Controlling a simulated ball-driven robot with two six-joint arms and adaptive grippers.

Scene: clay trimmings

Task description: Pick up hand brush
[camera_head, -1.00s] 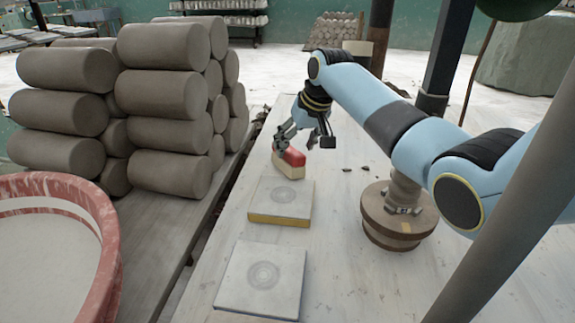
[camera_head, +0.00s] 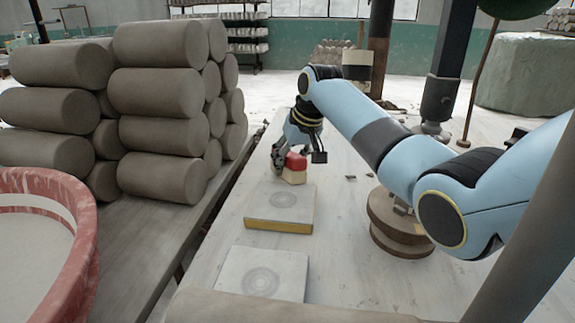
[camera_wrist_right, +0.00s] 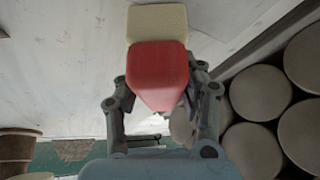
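The hand brush, with a red top and a cream lower part, is at the far end of the pale table in the head view (camera_head: 296,163). In the right wrist view the brush (camera_wrist_right: 160,72) fills the space between my right gripper's fingers. My right gripper (camera_head: 290,155) is low over the brush, with one finger covering its left side. In the wrist view, the fingers lie close along both sides of the red part. The fingertips are partly hidden, and I cannot tell whether they press on it. My left gripper is not in view.
A square slab on a yellow-edged board (camera_head: 280,208) and another slab (camera_head: 262,273) lie nearer on the table. A round wooden stand (camera_head: 400,225) is at the right. Stacked clay cylinders (camera_head: 155,93) and a red-rimmed basin (camera_head: 75,200) are on the left.

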